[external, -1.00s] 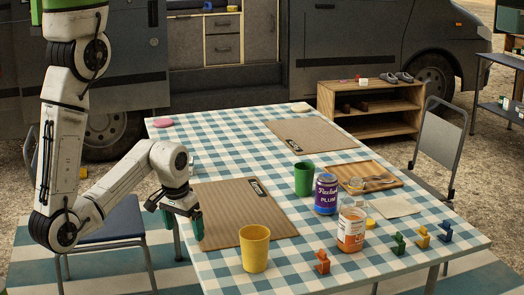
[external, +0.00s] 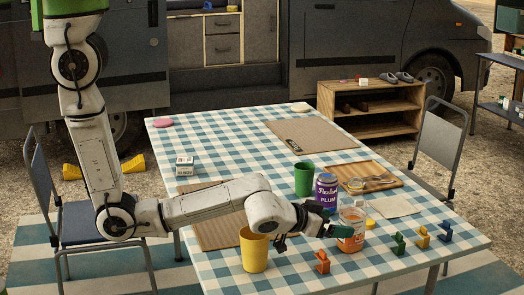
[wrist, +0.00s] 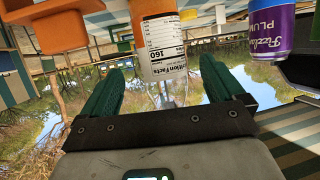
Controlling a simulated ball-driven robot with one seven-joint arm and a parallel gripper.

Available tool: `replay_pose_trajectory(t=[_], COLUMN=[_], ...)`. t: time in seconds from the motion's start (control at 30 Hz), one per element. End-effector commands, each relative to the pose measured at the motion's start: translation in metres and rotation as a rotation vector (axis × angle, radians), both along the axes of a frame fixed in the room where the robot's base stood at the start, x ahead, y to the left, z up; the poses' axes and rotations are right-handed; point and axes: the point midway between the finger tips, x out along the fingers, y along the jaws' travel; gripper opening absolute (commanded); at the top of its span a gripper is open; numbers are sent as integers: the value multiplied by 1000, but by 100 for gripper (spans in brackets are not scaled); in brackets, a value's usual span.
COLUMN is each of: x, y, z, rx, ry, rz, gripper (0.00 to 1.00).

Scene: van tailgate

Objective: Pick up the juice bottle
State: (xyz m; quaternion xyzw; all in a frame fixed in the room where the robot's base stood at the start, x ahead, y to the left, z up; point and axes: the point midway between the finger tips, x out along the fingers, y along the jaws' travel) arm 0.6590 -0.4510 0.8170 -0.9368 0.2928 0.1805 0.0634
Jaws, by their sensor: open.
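The juice bottle (external: 351,226), clear with an orange and white label, stands upright near the table's front right. In the wrist view the bottle (wrist: 160,42) is straight ahead, in line with the gap between my fingers. My gripper (external: 336,231) is level, open, and close at the bottle's left side in the external view. Its two teal fingers (wrist: 162,66) spread to either side of the bottle's lower picture edge in the wrist view. I cannot tell whether they touch it.
A purple plum can (external: 326,193) and green cup (external: 304,179) stand behind my gripper. A yellow cup (external: 254,250) stands beside my forearm. An orange clip-shaped piece (external: 322,262) is in front. A wooden tray (external: 386,171) lies behind the bottle; small coloured pieces (external: 422,237) stand to the right.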

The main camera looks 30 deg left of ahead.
Motion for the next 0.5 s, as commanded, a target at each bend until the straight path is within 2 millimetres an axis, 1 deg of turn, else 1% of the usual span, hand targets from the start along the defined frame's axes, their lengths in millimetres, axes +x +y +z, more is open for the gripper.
replay_pose_trajectory(t=[0.03, 0.37, 0.5], x=[1, 22, 34], y=[0, -14, -22], z=[-4, -16, -23], rx=[-5, -8, -7], ry=[10, 15, 16], rz=[5, 8, 9], gripper=[95, 95, 95])
